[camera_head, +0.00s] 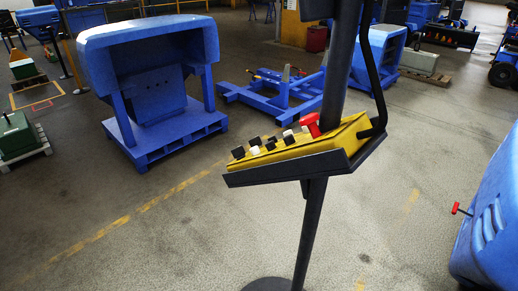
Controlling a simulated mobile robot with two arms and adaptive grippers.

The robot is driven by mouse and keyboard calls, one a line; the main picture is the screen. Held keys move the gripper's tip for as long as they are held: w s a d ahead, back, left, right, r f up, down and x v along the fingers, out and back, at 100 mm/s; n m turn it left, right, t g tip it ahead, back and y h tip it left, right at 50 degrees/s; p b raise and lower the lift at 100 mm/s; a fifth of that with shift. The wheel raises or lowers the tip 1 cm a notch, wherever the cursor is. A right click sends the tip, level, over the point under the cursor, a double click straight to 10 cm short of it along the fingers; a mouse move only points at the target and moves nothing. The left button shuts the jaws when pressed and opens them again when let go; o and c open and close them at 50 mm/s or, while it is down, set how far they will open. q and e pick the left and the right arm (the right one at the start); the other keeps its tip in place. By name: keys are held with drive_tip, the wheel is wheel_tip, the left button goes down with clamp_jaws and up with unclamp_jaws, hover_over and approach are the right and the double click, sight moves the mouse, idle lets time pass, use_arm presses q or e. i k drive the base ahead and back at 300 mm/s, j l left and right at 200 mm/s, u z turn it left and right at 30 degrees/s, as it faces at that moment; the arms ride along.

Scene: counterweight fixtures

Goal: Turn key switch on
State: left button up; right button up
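A yellow control box (335,145) sits tilted in a dark tray on a dark upright post (311,225) near the middle of the head view. A row of small black and white knobs or switches (270,144) runs along its upper left edge. A larger red part (310,124) stands up near its middle. I cannot tell which of these is the key switch or what position it is in. Neither of my grippers shows in this view.
A blue machine (490,215) with a red T-shaped handle (459,209) stands at the right edge. A blue hooded unit on a pallet (150,85) stands at the back left, and a low blue frame (275,95) lies behind the post. The floor in front is clear.

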sight(256, 141)
drive_tip(key=i+j+z, duration=0.15)
drive_tip(key=z, duration=0.35)
drive_tip(key=j+z, duration=0.45)
drive_tip(key=i+j+z, duration=0.1)
drive_tip(key=j+z, duration=0.2)
drive_tip(key=j, duration=1)
drive_tip(key=j+z, duration=0.35)
drive_tip(key=j, duration=0.95)
